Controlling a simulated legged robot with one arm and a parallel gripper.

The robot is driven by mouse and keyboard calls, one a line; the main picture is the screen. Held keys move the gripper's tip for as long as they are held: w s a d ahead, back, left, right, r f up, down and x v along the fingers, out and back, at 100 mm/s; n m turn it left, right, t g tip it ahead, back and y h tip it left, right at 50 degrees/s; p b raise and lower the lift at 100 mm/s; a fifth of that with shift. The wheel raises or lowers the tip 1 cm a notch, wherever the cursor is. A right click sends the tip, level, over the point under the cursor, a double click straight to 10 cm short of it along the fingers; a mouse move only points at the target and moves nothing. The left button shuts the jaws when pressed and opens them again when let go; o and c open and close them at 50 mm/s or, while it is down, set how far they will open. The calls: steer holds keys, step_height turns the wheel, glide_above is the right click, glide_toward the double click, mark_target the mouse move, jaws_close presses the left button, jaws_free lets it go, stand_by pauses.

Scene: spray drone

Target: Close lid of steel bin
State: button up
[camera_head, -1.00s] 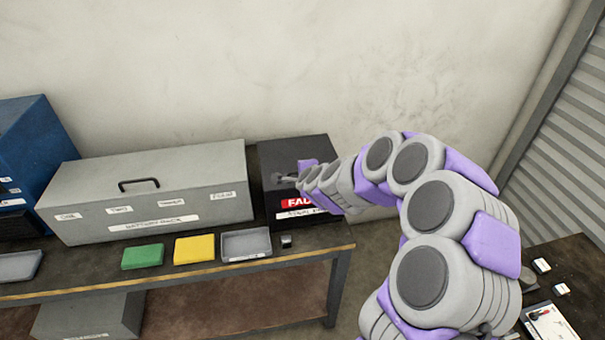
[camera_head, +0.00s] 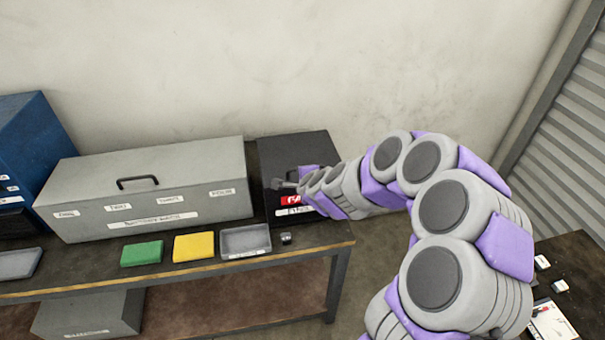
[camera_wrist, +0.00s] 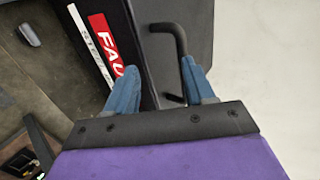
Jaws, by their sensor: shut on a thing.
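The steel bin (camera_head: 300,147) is a dark box at the right end of the bench, with a red and white front label. Its lid looks down or nearly down; my gripper and arm cover part of the front, so I cannot tell if a gap remains. My gripper (camera_head: 294,185) is at the lid's front side. In the wrist view, its blue fingers (camera_wrist: 160,66) are at the black lid handle (camera_wrist: 181,38), shut on it, with the right finger overlapping the bar. The bin's label (camera_wrist: 103,38) is beside the left finger.
A long grey lidded box (camera_head: 150,185) stands close left of the bin. A green block (camera_head: 142,253), a yellow block (camera_head: 194,247) and a grey tray (camera_head: 246,240) lie along the front of the bench. A small dark object (camera_head: 286,238) sits before the bin.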

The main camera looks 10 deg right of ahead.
steer(key=b+v, duration=0.2)
steer(key=v, duration=1.4)
steer(key=shift+r+b, duration=0.3)
steer(key=shift+b, duration=0.05)
steer(key=s+a+f+n+g+y, duration=0.1)
steer(key=s+a+n+g+y, duration=0.1)
steer(key=s+a+n+g, duration=0.25)
steer(key=s+a+f+n+g+y, duration=0.1)
steer(key=s+a+n, duration=0.2)
steer(key=s+n, duration=0.4)
steer(key=s+d+f+n+g+h, duration=0.1)
steer(key=s+d+n+g, duration=0.2)
steer(key=s, duration=0.8)
steer(key=s+d+n+g+h, duration=0.2)
steer(key=s+d+n+g, duration=0.1)
steer(key=s, duration=0.8)
steer(key=shift+d+f+n+g, duration=0.4)
steer(key=shift+d+g, duration=0.15)
steer(key=shift+d, duration=0.1)
